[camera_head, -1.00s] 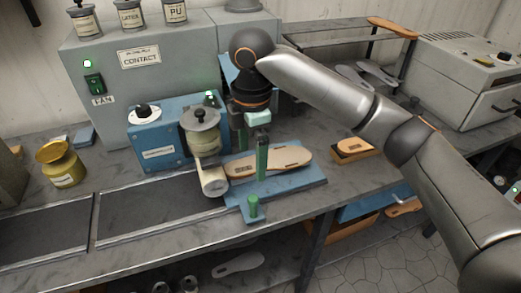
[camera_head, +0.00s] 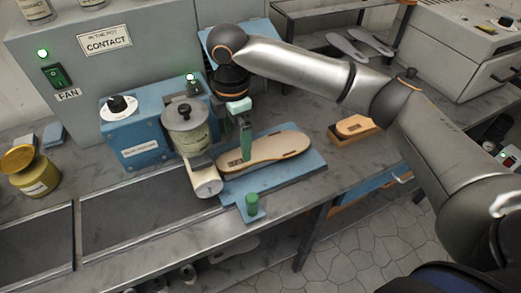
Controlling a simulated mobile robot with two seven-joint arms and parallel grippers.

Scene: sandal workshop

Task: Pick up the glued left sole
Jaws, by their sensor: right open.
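A tan sole (camera_head: 275,150) lies flat on a blue plate (camera_head: 305,172) on the bench, with a small dark mark near its left end. My right gripper (camera_head: 246,148) points down over the left part of the sole, with its green fingers close to the sole's far edge. It is open; one finger largely hides the other, and I cannot tell whether it touches the sole. My left gripper is not in view.
A white roller (camera_head: 205,180) and a pot (camera_head: 186,130) on a blue machine (camera_head: 135,145) stand close at the sole's left. Another sole piece (camera_head: 355,126) lies to the right.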

